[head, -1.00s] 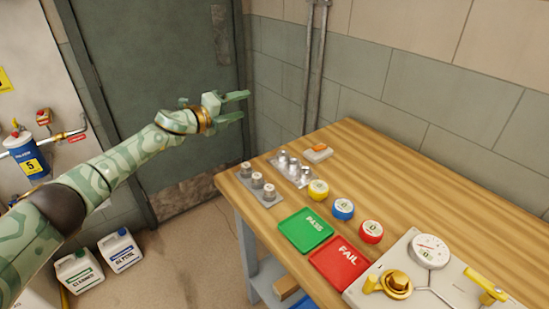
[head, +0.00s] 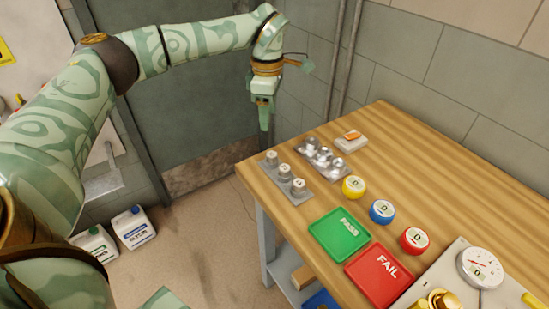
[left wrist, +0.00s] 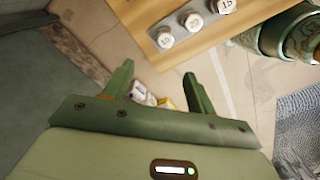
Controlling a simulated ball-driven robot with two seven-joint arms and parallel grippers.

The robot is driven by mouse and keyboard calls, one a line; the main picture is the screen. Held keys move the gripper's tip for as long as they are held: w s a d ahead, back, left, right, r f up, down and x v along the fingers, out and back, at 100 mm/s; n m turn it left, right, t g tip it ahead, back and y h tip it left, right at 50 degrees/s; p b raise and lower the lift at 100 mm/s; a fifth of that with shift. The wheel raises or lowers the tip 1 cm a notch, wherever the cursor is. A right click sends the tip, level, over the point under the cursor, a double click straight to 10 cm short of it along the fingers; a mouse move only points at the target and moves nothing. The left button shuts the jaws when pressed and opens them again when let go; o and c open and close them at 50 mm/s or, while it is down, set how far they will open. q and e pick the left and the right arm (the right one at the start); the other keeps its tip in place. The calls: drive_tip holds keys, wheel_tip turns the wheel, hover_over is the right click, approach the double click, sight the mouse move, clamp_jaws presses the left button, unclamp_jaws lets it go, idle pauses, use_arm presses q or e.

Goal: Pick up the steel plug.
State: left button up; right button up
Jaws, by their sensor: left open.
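My left gripper (head: 265,116) points down, open and empty, left of the table's far left corner and apart from all these pieces. Its spread fingers show in the left wrist view (left wrist: 158,74) with nothing between them. My right gripper is not visible.
The wooden table (head: 430,185) also holds yellow (head: 354,187), blue (head: 382,211) and red (head: 414,240) round pieces, a green PASS tray (head: 338,238), a red FAIL tray (head: 375,282) and a gauge panel (head: 479,268). Walls stand behind. Jugs (head: 133,227) stand on the floor.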

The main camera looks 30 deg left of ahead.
use_arm(q)
drive_tip(key=b, duration=0.1)
hover_over(272, 154)
drive_tip(key=a, duration=0.1)
wheel_tip(272, 154, down, 6)
drive_tip(key=shift+w+f, duration=0.1)
drive_tip(key=shift+w, duration=0.05)
drive_tip(key=shift+f+b, duration=0.45)
drive_tip(key=shift+f, duration=0.3)
drive_tip(key=f, duration=0.1)
drive_tip(key=f+b, duration=0.1)
drive_tip(key=d+f, duration=0.1)
drive_tip(key=f, duration=0.1)
drive_tip(key=shift+s+b, duration=0.25)
drive_tip(key=shift+b, duration=0.05)
drive_tip(key=shift+f, duration=0.3)
drive_tip(key=shift+r, duration=0.1)
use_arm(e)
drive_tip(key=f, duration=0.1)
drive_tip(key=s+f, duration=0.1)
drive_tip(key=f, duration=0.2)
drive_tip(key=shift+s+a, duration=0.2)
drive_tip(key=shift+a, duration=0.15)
use_arm(q)
drive_tip(key=c, duration=1.1)
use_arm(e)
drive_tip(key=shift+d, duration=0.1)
